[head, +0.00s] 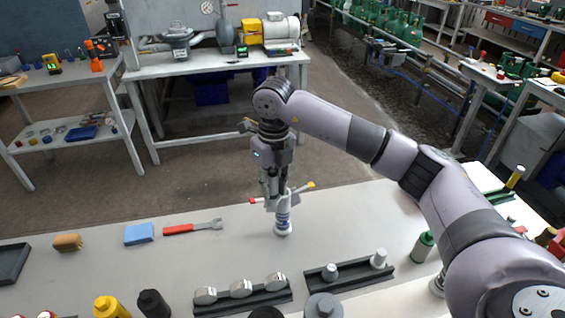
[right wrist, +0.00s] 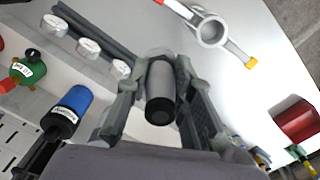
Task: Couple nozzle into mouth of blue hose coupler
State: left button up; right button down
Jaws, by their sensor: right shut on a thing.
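The coupler (head: 283,222) stands upright on the light table in the head view, white with blue bands. Its two side levers end in red and yellow tips. In the right wrist view its round open mouth (right wrist: 211,31) shows near the top, and it looks empty. My right gripper (head: 277,187) points down just above the coupler. In the right wrist view it is shut on a grey cylindrical nozzle with a black end (right wrist: 161,92). The nozzle appears apart from the mouth there. In the head view the fingers hide most of the nozzle. My left gripper is not in view.
Two dark rails (head: 245,301) with silver and grey caps lie at the front. A red-handled wrench (head: 192,228), a blue block (head: 139,234) and a brown brush (head: 67,242) lie left. A green canister (head: 423,247) stands right. Table between wrench and coupler is clear.

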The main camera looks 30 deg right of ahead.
jog(key=w+d+m, duration=0.1)
jog(key=m, duration=0.4)
jog(key=w+d+m+p, duration=0.1)
jog(key=m, duration=0.4)
jog(key=w+d+m+p, duration=0.1)
jog(key=w+m, duration=0.1)
jog(key=m, duration=0.3)
jog(key=shift+w+d, duration=0.1)
jog(key=shift+d, duration=0.3)
jog(key=m, duration=0.2)
jog(key=d+m, duration=0.1)
jog(key=m, duration=0.1)
jog(key=w+m, duration=0.1)
jog(key=m, duration=0.1)
jog(key=shift+w+d+f, duration=0.1)
jog(key=shift+d+f, duration=0.15)
jog(key=shift+d, duration=0.05)
jog(key=shift+p, duration=0.45)
jog(key=shift+f+b, duration=0.65)
jog(key=shift+f, duration=0.45)
jog(key=shift+p, duration=0.5)
jog(key=shift+f+b, duration=0.8)
jog(key=shift+f, duration=0.75)
jog(key=c, duration=1.3)
grip_release()
